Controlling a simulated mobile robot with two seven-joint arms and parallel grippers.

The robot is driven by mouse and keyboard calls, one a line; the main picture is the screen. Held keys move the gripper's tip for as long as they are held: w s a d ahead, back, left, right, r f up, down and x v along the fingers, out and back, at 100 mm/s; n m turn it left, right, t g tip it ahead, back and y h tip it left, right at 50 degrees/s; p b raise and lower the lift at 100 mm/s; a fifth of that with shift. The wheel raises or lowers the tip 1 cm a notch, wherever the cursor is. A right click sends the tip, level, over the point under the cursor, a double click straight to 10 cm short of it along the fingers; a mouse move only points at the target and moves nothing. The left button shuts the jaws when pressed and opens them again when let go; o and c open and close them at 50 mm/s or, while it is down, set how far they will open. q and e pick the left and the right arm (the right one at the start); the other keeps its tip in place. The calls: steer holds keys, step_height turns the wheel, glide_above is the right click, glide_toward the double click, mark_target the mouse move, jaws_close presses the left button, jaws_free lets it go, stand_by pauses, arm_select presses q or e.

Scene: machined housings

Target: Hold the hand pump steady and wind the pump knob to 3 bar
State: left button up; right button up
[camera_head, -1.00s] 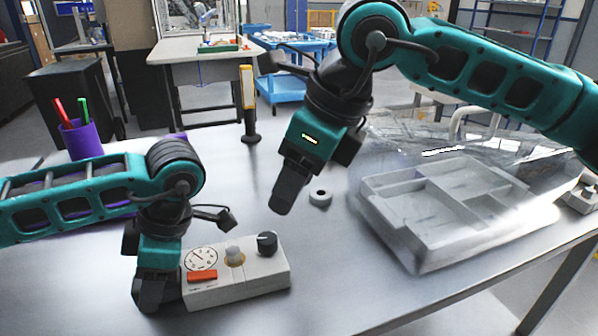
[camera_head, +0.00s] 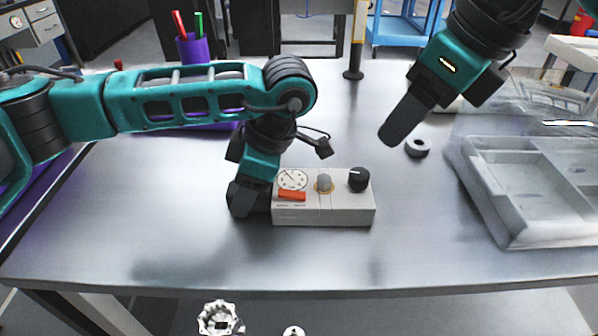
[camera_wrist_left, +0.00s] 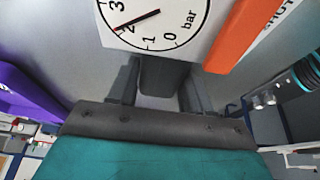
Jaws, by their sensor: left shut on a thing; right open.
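I cannot tell which knob is the pump knob. My left gripper (camera_head: 256,198) is shut on the pump's left end. In the left wrist view the gauge (camera_wrist_left: 160,22) is cut off at the top, and its needle points near 2 bar. My right gripper (camera_head: 396,125) is open and empty, above the table and up and right of the black knob.
A grey ring (camera_head: 417,147) lies near my right gripper. A pale divided tray (camera_head: 540,230) stands at the right. A purple pen cup (camera_head: 193,50) and a dark post (camera_head: 353,72) stand at the back. The table front is clear.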

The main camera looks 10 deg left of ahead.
steer(key=n+g+h, duration=0.2)
steer(key=n+h, duration=0.1)
steer(key=h, duration=0.1)
glide_toward(360, 173)
step_height(360, 173, down, 9)
steer(key=shift+w+d+r, duration=0.1)
steer(key=shift+d, duration=0.05)
stand_by(0.7)
steer(key=shift+c, duration=0.3)
steer(key=c, duration=1)
